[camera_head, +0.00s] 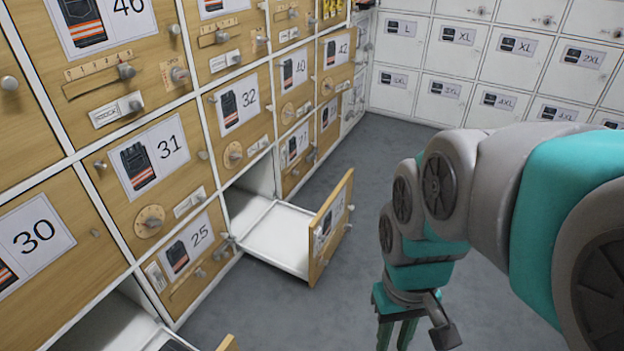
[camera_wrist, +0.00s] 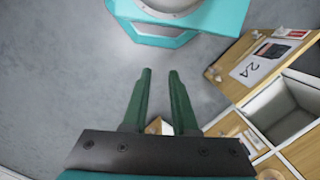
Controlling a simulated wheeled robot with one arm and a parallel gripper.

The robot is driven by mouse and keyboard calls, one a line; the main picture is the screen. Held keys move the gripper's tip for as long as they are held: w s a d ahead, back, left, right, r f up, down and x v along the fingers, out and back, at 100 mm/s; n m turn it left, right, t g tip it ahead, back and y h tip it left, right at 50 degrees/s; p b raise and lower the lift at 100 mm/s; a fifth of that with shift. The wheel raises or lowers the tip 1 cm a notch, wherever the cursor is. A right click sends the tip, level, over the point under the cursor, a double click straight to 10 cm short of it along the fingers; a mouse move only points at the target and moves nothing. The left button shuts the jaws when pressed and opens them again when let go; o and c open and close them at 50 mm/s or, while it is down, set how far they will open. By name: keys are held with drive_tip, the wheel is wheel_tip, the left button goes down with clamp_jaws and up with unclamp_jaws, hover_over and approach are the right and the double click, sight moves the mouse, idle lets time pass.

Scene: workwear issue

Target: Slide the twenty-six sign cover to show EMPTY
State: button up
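The pulled-out drawer (camera_head: 275,237) to the right of drawer 25 has a wooden front (camera_head: 317,252) seen at a steep slant. By its place in the row it appears to be drawer twenty-six, but its number is too slanted to read clearly. A picture label (camera_head: 329,218) and small knobs show on this front; its sign cover and wording cannot be made out. My gripper (camera_head: 396,335) hangs to the right of and nearer than this drawer, pointing down, apart from it. In the wrist view my gripper (camera_wrist: 160,75) has its two fingers apart with nothing between them.
Drawer 25 (camera_head: 190,245) is shut. Another pulled-out drawer (camera_head: 228,344) shows at the lower left; a panel marked 24 (camera_wrist: 263,62) shows in the wrist view. White lockers (camera_head: 450,60) stand behind. Grey floor (camera_head: 300,320) is clear around my gripper.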

drive_tip(key=w+f+n, duration=0.1)
drive_tip(key=w+n, duration=0.1)
drive_tip(key=w, duration=0.5)
drive_tip(key=w+a+f+n+t, duration=0.1)
drive_tip(key=w, duration=0.6)
drive_tip(key=w+f+n+t+b, duration=0.1)
drive_tip(key=w+n, duration=0.1)
drive_tip(key=w, duration=0.5)
drive_tip(key=shift+w+a+n+y, duration=0.2)
drive_tip(key=shift+w+n+y, duration=0.1)
drive_tip(key=shift+w, duration=0.05)
clamp_jaws()
drive_tip(key=w+f+n+t, duration=0.1)
drive_tip(key=w+f+n, duration=0.1)
drive_tip(key=w, duration=0.7)
drive_tip(key=w+a+f+n+t+b, duration=0.1)
drive_tip(key=w+f+n, duration=0.2)
drive_tip(key=w, duration=0.6)
drive_tip(key=shift+x, duration=1.05)
drive_tip(key=shift+s+a, duration=0.1)
drive_tip(key=shift+a, duration=0.1)
